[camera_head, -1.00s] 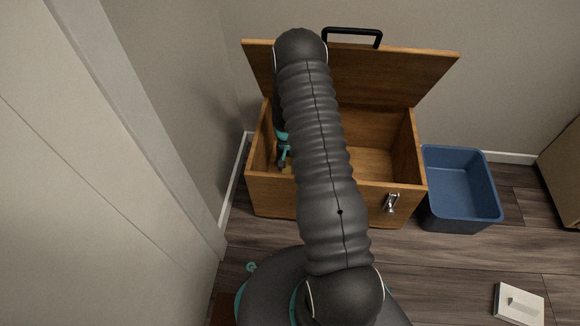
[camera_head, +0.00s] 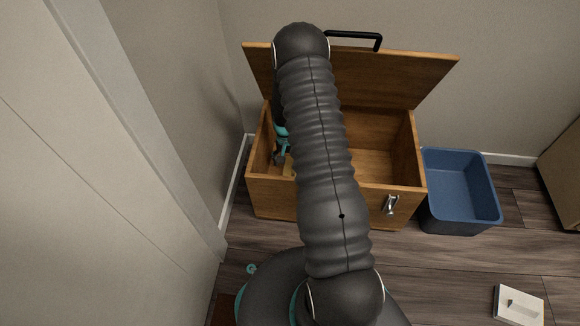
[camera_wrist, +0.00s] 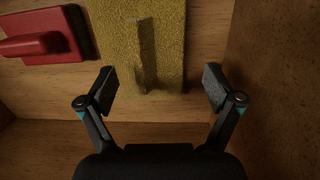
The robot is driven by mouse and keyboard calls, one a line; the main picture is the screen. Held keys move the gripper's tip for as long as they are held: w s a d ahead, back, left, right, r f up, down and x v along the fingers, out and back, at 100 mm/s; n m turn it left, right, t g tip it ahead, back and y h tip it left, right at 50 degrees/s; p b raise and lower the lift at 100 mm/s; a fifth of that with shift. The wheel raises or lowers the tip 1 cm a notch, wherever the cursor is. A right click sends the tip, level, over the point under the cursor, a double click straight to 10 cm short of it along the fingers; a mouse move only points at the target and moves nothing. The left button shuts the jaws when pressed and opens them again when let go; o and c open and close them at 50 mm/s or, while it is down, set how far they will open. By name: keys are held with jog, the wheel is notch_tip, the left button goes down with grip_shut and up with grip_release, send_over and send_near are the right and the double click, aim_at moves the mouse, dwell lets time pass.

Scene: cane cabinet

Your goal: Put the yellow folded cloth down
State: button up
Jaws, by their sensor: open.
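The yellow folded cloth (camera_wrist: 163,45) lies flat on the wooden floor of the chest in the wrist view, with a raised ridge along its middle. My gripper (camera_wrist: 160,82) is open, its two fingers apart on either side of the cloth's near end and holding nothing. The open wooden chest (camera_head: 350,192) stands against the wall in the head view, its lid tilted back.
A red object with a handle (camera_wrist: 40,47) lies left of the cloth inside the chest. A chest wall (camera_wrist: 275,90) rises close on the right in the wrist view. A blue bin (camera_head: 460,190) stands right of the chest. A small white object (camera_head: 518,304) lies on the floor.

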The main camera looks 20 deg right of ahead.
aim_at(289, 170)
jog(key=r, duration=0.3)
jog(key=shift+w+r, duration=0.25)
jog(key=shift+r, duration=0.5)
